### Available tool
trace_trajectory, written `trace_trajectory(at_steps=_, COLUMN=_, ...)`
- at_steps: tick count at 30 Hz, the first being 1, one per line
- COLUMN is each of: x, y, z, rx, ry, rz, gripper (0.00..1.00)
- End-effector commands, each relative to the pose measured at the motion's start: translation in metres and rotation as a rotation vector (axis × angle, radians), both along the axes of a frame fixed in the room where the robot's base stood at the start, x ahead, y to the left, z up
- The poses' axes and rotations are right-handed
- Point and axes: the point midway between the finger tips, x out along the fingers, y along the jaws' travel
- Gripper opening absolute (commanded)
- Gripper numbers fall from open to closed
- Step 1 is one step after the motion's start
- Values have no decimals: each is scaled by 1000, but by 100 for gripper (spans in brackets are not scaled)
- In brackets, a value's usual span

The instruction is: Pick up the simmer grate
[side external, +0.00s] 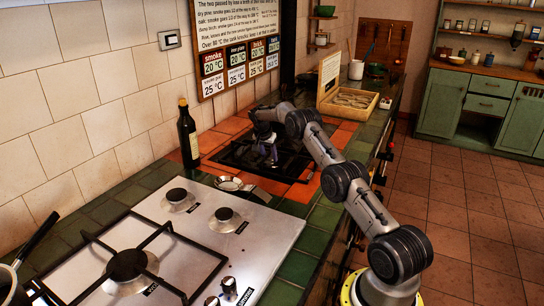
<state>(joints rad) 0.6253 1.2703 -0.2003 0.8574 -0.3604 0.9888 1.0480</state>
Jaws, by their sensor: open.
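A black grate (228,154) lies over a dark recess in the orange tiles at mid-counter. Another black grate (98,242) stands over the large front burner of the steel hob (275,232). I cannot read which one is the simmer grate. My gripper (266,160) points down over the middle of the far grate, with its fingers open. They are small and dark against the bars, so I cannot tell whether they touch it. My gripper and wrist hide part of that grate.
Two bare burners (177,197) are on the hob. A dark bottle (188,135) stands by the wall. A small metal dish (229,183) lies between hob and orange tiles. A wooden box (347,104) with an upright lid is behind my gripper. A pan (10,288) is at lower left.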

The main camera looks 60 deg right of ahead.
Motion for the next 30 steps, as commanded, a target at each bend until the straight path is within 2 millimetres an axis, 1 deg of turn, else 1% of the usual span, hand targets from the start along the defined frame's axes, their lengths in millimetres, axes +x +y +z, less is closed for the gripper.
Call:
trace_trajectory(at_steps=5, x=0, y=0, z=1, rx=-2, ry=-2, rz=1, gripper=45)
trace_trajectory(at_steps=8, x=0, y=0, z=1, rx=-1, ry=-2, rz=1, gripper=29)
trace_trajectory(at_steps=12, x=0, y=0, z=1, rx=-1, ry=-1, rz=0, gripper=4)
trace_trajectory(at_steps=13, x=0, y=0, z=1, rx=-1, ry=-1, rz=0, gripper=0)
trace_trajectory(at_steps=30, x=0, y=0, z=1, rx=-1, ry=0, rz=1, gripper=0)
